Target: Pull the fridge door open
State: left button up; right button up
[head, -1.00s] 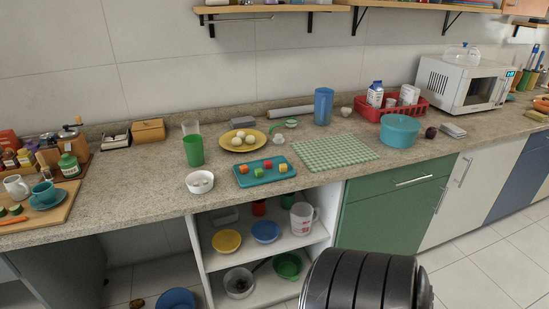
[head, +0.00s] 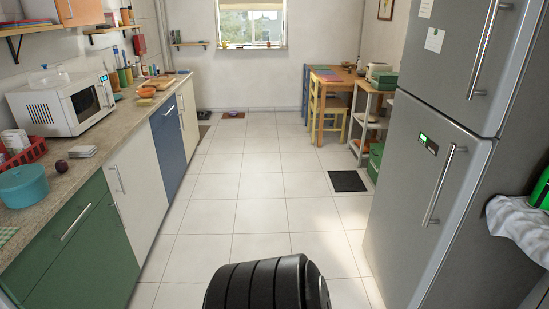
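A tall grey fridge (head: 408,195) stands at the right in the head view. Its lower door has a vertical bar handle (head: 443,186) and a small lit display. Its upper door has a longer vertical handle (head: 485,48) and pinned papers. Both doors look shut. A black ribbed part of my own body shows at the bottom middle, well apart from the fridge. Neither of my grippers shows in the view.
A worktop (head: 99,135) with green, white and blue cabinets runs along the left. The tiled floor (head: 262,217) between it and the fridge is clear. A dark mat (head: 347,181), a yellow chair (head: 327,108) and a shelf unit (head: 368,125) stand or lie farther back. A cloth-covered surface (head: 520,222) is at the right edge.

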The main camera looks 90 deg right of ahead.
aim_at(431, 166)
jog(key=z, duration=3.75)
